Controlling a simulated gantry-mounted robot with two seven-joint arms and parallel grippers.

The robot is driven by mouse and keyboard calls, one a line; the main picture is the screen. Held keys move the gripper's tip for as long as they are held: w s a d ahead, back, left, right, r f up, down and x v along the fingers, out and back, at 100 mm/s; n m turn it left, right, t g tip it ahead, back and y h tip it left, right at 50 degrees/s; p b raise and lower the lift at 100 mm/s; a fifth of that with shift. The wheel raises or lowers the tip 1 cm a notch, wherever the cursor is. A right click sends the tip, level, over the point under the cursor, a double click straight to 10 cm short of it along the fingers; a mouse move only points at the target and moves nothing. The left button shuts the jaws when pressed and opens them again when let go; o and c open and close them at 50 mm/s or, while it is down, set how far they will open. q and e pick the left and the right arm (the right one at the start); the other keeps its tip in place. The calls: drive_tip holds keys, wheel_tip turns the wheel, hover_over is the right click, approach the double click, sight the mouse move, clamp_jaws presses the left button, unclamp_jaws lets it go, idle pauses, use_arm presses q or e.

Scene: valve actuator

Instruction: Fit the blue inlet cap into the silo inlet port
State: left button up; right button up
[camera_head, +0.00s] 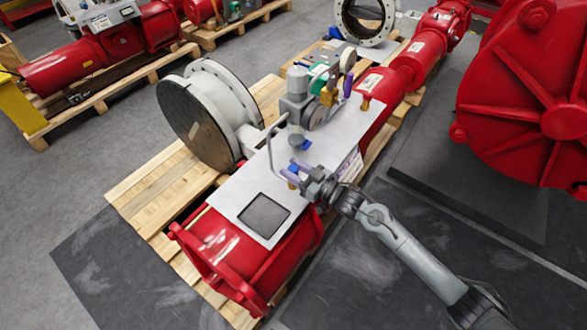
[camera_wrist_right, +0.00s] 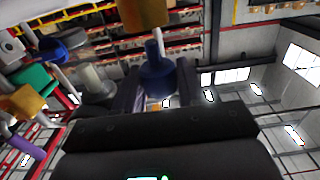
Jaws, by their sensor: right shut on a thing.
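The blue inlet cap (camera_wrist_right: 157,78) is between the two dark fingers of my right gripper (camera_wrist_right: 157,92) in the right wrist view, its narrow stem pointing away from the palm. In the head view my right gripper (camera_head: 297,170) is low over the pale top plate, with a bit of blue cap (camera_head: 295,168) between its fingers. A brass fitting (camera_wrist_right: 145,14) lies just beyond the cap's stem; whether they touch is unclear. The grey silo-like body (camera_head: 297,108) stands on the plate beyond the gripper. I cannot make out the inlet port for certain. My left gripper is not in view.
The pale plate (camera_head: 223,197) tops a red actuator (camera_head: 235,250) on a wooden pallet (camera_head: 150,195). A bent grey pipe (camera_head: 271,145), a green part (camera_head: 319,73) and a purple handle (camera_head: 347,86) crowd the plate. A large red housing (camera_head: 530,95) stands at right.

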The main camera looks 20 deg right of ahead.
idle(0.6)
idle(0.7)
drive_tip(key=shift+p, duration=0.5)
drive_tip(key=shift+f, duration=0.1)
drive_tip(key=shift+f+b, duration=0.55)
drive_tip(key=shift+f, duration=0.35)
drive_tip(key=shift+f+b, duration=0.4)
drive_tip(key=shift+f, duration=0.3)
drive_tip(key=o, duration=1.1)
